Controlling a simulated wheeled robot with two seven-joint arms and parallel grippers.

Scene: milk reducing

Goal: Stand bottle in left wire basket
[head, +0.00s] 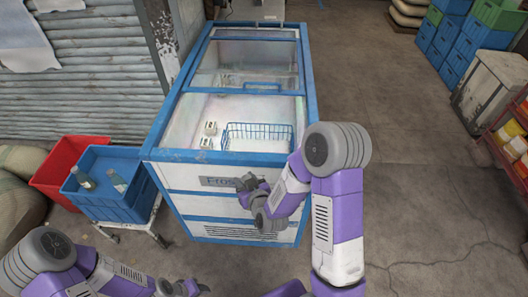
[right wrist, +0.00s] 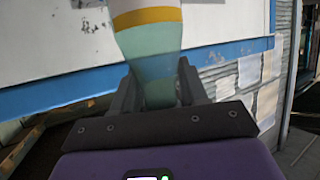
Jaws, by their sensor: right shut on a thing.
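My right gripper (head: 246,184) is in front of the freezer's front panel, below its rim. In the right wrist view the gripper (right wrist: 155,88) is shut on a greenish bottle (right wrist: 150,55) with a yellow band and a white part above. The bottle's top is cut off by the picture edge, and I cannot make it out in the head view.
A blue crate (head: 110,207) holding two bottles (head: 84,178) (head: 116,181) stands left of the freezer on a wheeled frame. A red crate (head: 62,163) is behind it. Small white items (head: 209,129) lie in the freezer, left of the basket.

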